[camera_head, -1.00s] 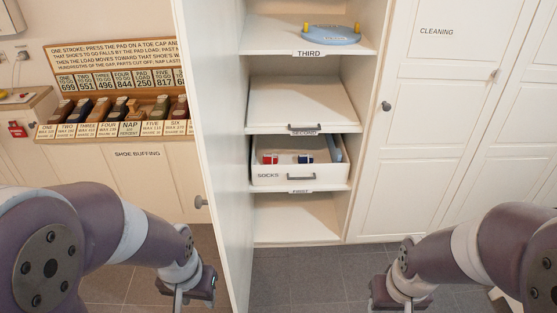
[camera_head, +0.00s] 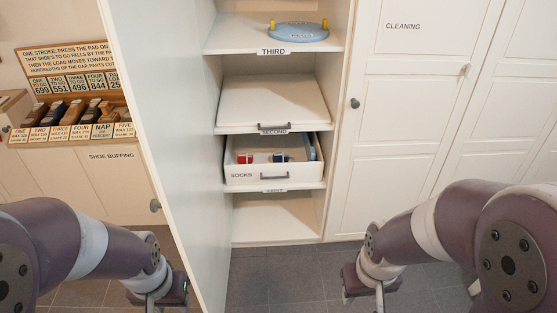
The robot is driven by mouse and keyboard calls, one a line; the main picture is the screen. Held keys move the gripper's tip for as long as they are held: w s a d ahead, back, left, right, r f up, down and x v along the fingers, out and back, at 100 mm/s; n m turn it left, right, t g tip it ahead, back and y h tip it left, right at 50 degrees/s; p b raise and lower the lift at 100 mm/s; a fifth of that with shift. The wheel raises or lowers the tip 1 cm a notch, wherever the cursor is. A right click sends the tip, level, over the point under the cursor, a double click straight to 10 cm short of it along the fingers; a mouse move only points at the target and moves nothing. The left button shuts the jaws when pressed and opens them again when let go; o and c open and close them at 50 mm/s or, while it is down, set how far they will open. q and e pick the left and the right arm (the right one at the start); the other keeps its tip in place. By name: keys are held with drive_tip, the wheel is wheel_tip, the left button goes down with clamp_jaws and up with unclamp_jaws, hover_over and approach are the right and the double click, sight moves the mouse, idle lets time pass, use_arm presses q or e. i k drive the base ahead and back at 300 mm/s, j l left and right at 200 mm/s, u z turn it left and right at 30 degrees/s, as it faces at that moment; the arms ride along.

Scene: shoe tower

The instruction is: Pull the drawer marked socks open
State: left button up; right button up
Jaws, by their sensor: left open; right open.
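The white drawer marked SOCKS (camera_head: 245,182) sits in the tall open cabinet, between the shelf labelled SECOND and the one labelled FIRST. Its grey bar handle (camera_head: 274,176) is on the front, right of the word. Red and blue items (camera_head: 279,157) show inside over the front edge. My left gripper (camera_head: 158,303) is low at the left, in front of the open cabinet door, its fingertips partly cut off by the frame. My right gripper (camera_head: 371,298) is low, right of the cabinet opening. Both are well apart from the drawer and hold nothing that I can see.
The open cabinet door (camera_head: 150,120) stands between my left gripper and the drawer. A blue tray with yellow pegs (camera_head: 297,30) is on the THIRD shelf. A shoe buffing counter (camera_head: 80,150) is at the left. Closed CLEANING doors (camera_head: 400,110) are at the right. Grey floor below is clear.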

sight(263, 169)
drive_tip(key=i+l, duration=0.3)
drive_tip(key=i, duration=0.2)
drive_tip(key=i+l, duration=0.25)
drive_tip(key=i, duration=0.25)
drive_tip(key=i+l, duration=0.3)
drive_tip(key=i, duration=0.2)
drive_tip(key=i+l, duration=0.25)
drive_tip(key=i, duration=0.3)
drive_tip(key=u, duration=0.05)
